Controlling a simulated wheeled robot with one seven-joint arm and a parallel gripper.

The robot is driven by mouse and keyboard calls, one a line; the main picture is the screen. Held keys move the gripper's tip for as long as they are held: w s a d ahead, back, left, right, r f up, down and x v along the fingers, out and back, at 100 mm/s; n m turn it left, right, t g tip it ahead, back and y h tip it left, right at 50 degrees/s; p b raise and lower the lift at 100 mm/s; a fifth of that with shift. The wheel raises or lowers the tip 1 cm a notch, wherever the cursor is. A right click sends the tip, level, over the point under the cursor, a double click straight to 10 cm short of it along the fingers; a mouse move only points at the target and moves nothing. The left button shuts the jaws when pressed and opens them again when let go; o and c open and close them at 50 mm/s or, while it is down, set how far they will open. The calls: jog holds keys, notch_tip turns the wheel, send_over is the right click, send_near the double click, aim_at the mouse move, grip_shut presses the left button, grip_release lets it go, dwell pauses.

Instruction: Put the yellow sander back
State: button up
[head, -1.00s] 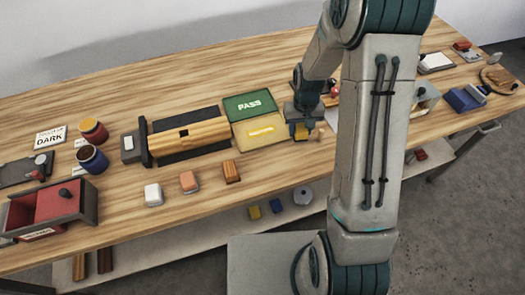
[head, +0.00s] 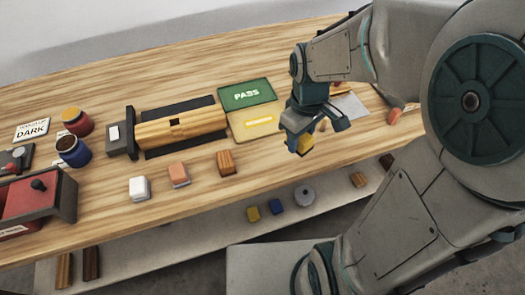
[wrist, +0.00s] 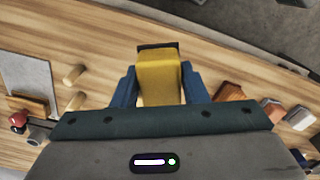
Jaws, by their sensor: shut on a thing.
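My gripper (head: 301,145) is shut on the yellow sander (head: 307,143), right of the yellow panel and over the front part of the bench. In the wrist view the yellow sander (wrist: 160,76) is a yellow block with a dark far edge, between the two blue fingers of my gripper (wrist: 159,88). The fingers hide its sides, and I cannot tell whether it touches the bench. A white block (head: 139,189), an orange block (head: 179,174) and a brown block (head: 226,163) stand in a row along the bench front.
A green PASS panel (head: 247,94) and a yellow panel (head: 254,123) lie beside a wooden cylinder fixture (head: 180,128). The lower shelf (head: 225,230) holds small blocks and a grey disc (head: 304,195). Bare bench lies right of the brown block.

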send_over(263, 155)
notch_tip(263, 155, down, 6)
jog(key=shift+r+p, duration=0.1)
jog(key=shift+p, duration=0.2)
jog(key=shift+f, duration=2.05)
jog(key=shift+f, duration=0.2)
jog(key=o, duration=1)
